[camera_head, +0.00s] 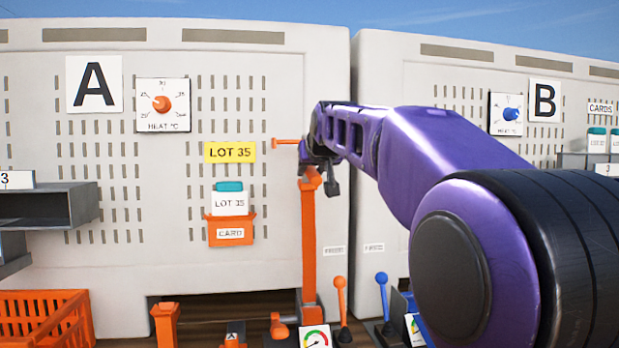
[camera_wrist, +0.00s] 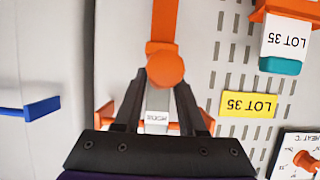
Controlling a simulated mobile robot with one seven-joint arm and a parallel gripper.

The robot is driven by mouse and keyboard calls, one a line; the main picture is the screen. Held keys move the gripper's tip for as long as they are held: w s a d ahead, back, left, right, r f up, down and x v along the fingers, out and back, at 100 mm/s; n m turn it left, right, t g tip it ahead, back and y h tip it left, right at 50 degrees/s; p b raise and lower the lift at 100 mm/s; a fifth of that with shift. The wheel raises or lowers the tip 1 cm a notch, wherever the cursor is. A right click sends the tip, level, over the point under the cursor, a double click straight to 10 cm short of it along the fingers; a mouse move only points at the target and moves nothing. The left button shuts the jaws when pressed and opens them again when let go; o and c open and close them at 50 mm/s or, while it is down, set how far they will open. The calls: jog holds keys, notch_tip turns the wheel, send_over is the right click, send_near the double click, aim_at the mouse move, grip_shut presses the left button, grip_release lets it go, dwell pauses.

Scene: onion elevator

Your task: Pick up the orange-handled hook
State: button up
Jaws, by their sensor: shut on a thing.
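An orange peg (camera_head: 287,142) sticks out beside the gripper. A yellow LOT 35 sign (camera_head: 230,152) and an orange card holder (camera_head: 231,230) are on panel A. Orange (camera_head: 341,296) and blue (camera_head: 382,295) levers stand below. An orange crate (camera_head: 45,316) is at lower left.

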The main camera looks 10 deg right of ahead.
grip_shut()
jog(key=shift+r, duration=0.2)
